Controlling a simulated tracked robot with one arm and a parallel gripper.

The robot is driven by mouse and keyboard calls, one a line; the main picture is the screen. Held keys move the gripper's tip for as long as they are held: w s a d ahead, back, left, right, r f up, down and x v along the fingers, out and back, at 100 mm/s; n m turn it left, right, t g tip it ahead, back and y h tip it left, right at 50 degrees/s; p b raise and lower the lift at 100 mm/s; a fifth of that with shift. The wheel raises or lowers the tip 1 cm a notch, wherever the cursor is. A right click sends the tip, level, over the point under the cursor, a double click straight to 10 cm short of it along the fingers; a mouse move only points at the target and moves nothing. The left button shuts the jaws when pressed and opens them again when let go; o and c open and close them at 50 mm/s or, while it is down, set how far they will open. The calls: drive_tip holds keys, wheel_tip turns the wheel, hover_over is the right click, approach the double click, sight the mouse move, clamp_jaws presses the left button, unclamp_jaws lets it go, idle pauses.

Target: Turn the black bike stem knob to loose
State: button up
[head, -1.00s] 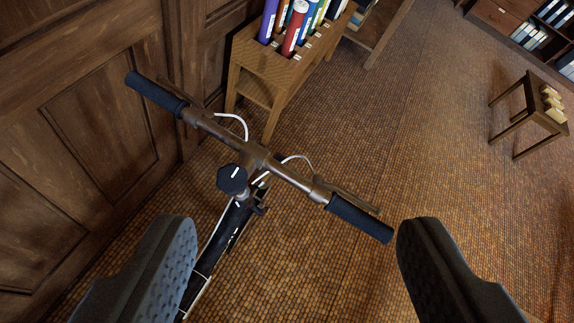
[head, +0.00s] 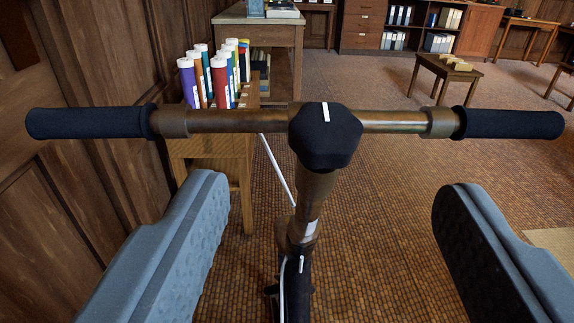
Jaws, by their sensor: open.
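The black bike stem knob (head: 325,140) sits on top of the bike's stem (head: 312,200), in the middle of the brown handlebar (head: 235,121). It is faceted, with a white line on its top that points almost straight away from me. A small white mark (head: 301,264) shows lower on the stem. My gripper (head: 322,225) is open, with one textured grey finger at the left and one at the right. The knob is farther out, centred between the fingers and touching neither.
Dark handlebar grips (head: 90,122) (head: 510,124) reach out on both sides. A wooden panelled wall (head: 80,200) is close on the left. A wooden rack with coloured tubes (head: 218,80) stands behind the handlebar. Tiled floor (head: 390,230) is open to the right, with a small stool (head: 440,72) beyond.

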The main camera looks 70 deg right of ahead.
sight(322, 120)
drive_tip(key=shift+m, duration=0.6)
drive_tip(key=x, duration=0.4)
drive_tip(key=f+x, duration=0.1)
drive_tip(key=x, duration=0.3)
drive_tip(key=f+b+x, duration=0.1)
drive_tip(key=x, duration=0.4)
drive_tip(key=shift+f, duration=0.15)
drive_tip(key=c, duration=1)
